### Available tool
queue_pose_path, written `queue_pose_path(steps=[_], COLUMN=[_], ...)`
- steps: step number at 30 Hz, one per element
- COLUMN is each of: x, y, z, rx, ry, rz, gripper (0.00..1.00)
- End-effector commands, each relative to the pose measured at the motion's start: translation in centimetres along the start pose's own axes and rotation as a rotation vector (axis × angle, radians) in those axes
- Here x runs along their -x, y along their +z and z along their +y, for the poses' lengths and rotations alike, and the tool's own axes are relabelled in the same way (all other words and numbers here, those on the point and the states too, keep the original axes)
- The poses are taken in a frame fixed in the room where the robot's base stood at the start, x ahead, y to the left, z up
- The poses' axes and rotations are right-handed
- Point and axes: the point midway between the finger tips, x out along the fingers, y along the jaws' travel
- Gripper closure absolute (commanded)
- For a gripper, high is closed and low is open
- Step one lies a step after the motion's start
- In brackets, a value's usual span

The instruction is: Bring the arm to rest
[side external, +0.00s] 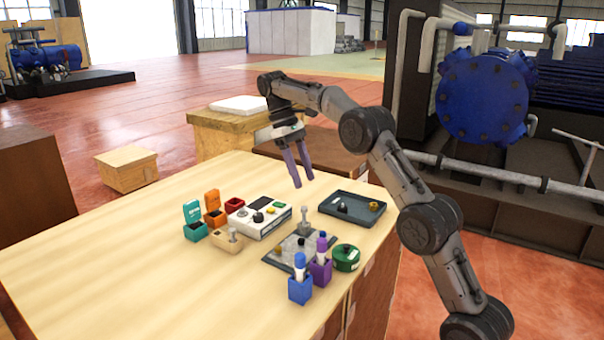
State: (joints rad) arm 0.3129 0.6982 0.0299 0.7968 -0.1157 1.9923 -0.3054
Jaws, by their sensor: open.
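My gripper (298,166) hangs in the air above the back part of the wooden table (130,255), its two purple fingers pointing down. The fingers are apart and nothing shows between them. It is behind and above a white box with dark knobs (268,212) and a dark tray (365,210), apart from both. My arm arches in from the lower right, to the right of the table's objects.
A grey plate (284,262) with small parts lies mid-table. Blue (300,289) and purple (320,270) holders and a green round container (346,258) stand beside it. Teal (194,228) and orange (215,214) open boxes stand left. The table's left side is clear.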

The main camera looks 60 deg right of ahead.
Motion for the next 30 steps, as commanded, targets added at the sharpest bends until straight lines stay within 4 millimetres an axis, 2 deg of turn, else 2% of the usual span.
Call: queue_pose_path(steps=[8, 11, 14, 15, 20, 25, 30], x=[0.1, 2.0, 4.6, 5.5, 7.6, 7.6, 5.6], y=[0.0, 1.0, 3.5, 5.0, 10.8, 16.2, 20.9], z=[-0.3, -1.1, -2.6, -3.4, -6.4, -9.1, -11.4], rx=[0.006, 0.015, 0.032, 0.042, 0.085, 0.115, 0.137], ry=[0.003, 0.02, 0.042, 0.049, 0.076, 0.1, 0.111], rz=[0.003, 0.047, 0.103, 0.12, 0.203, 0.309, 0.425], gripper=[0.49, 0.49, 0.49, 0.49, 0.49, 0.49, 0.49])
